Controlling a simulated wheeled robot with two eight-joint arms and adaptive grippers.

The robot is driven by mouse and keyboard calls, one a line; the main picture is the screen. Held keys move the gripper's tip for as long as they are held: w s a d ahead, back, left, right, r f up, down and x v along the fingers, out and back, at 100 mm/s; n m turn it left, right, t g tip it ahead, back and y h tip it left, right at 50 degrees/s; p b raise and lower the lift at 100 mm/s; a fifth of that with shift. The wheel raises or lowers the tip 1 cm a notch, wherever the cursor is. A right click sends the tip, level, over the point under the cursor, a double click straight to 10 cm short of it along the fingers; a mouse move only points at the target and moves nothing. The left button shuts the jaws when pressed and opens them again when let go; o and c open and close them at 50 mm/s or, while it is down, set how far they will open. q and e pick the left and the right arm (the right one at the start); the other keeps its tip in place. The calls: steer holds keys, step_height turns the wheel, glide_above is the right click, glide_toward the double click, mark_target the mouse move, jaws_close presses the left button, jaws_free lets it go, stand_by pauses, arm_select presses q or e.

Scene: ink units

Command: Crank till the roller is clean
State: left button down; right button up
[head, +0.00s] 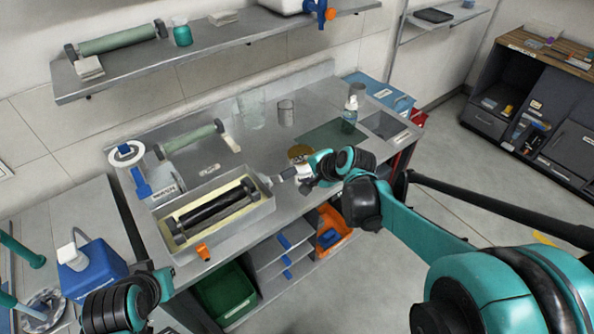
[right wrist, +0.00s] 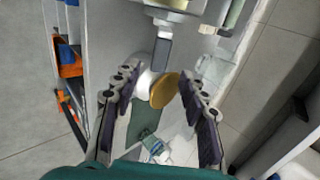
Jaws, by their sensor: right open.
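A black roller (head: 212,213) lies across an open grey box (head: 262,212) with a pale yellowish inside, on the metal bench. A grey crank arm (right wrist: 162,52) comes out of the box's right end and carries a pale, rounded grip (right wrist: 147,80). My right gripper (head: 288,176) is at this crank. In the right wrist view its two fingers (right wrist: 160,85) are spread apart, with the crank grip between them, nearer the left finger; I cannot tell whether they touch. My left arm shows at the lower left; its gripper (head: 143,272) is too unclear to read.
A green roller (head: 190,139) lies behind the box. A brown-gold disc (head: 300,152), a glass beaker (head: 285,112), a spray bottle (head: 350,114) and a green mat (head: 333,136) are on the bench. An orange tap (head: 203,252) sticks out from the box's front.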

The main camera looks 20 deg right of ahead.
mark_target(290, 173)
steer(key=b+x, duration=0.2)
steer(key=x, duration=0.4)
steer(key=shift+w+a+f, duration=0.1)
steer(key=shift+f, duration=0.1)
steer(key=shift+w+a+f+b, duration=0.2)
steer(key=shift+w+f+b, duration=0.15)
steer(key=shift+w+b, duration=0.1)
steer(key=shift+s, duration=0.1)
jaws_close()
